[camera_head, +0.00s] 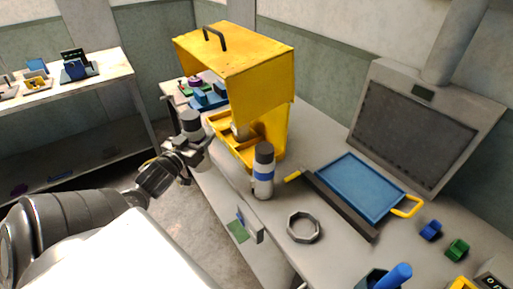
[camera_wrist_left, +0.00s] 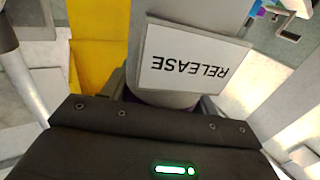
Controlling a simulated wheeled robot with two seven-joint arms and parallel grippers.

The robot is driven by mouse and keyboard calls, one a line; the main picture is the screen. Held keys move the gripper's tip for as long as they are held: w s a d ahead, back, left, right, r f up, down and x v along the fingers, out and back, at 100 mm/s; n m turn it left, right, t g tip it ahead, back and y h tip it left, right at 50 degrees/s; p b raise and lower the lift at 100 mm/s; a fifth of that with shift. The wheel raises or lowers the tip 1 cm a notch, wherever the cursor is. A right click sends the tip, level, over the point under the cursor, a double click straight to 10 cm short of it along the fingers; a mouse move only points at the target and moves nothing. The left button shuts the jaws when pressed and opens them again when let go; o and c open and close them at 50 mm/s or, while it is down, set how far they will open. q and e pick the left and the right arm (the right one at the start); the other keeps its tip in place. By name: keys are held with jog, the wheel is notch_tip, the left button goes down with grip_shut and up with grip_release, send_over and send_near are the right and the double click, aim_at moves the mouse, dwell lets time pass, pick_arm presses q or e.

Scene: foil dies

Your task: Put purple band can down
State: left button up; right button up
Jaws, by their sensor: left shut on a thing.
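My left gripper (camera_head: 192,148) is shut on a grey can (camera_head: 191,123) with a dark top, held upright at the left of the bench, near the yellow hooded box. In the left wrist view the can (camera_wrist_left: 188,97) fills the top middle and bears a white label reading RELEASE. A little purple shows low on it, between the fingers; most of its band is hidden. Whether the can's base touches anything cannot be told. My right gripper is not in view.
A blue-banded can (camera_head: 264,170) stands on the bench (camera_head: 335,258), right of the yellow hooded box (camera_head: 235,62). A grey ring (camera_head: 303,227) and a blue tray (camera_head: 362,188) with yellow handles lie further right. A shelf (camera_head: 85,92) with small items stands at the left.

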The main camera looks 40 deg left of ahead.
pick_arm(q)
jog(key=w+d+p, duration=0.2)
jog(key=w+d, duration=0.1)
jog(key=w, duration=0.6)
jog(key=w+d+p, duration=0.2)
jog(key=w+d, duration=0.1)
jog(key=w, duration=0.6)
notch_tip(320, 180, down, 7)
jog(key=p, duration=0.2)
jog(key=shift+w+p, duration=0.3)
jog(key=shift+w, duration=0.1)
jog(key=o, duration=1.1)
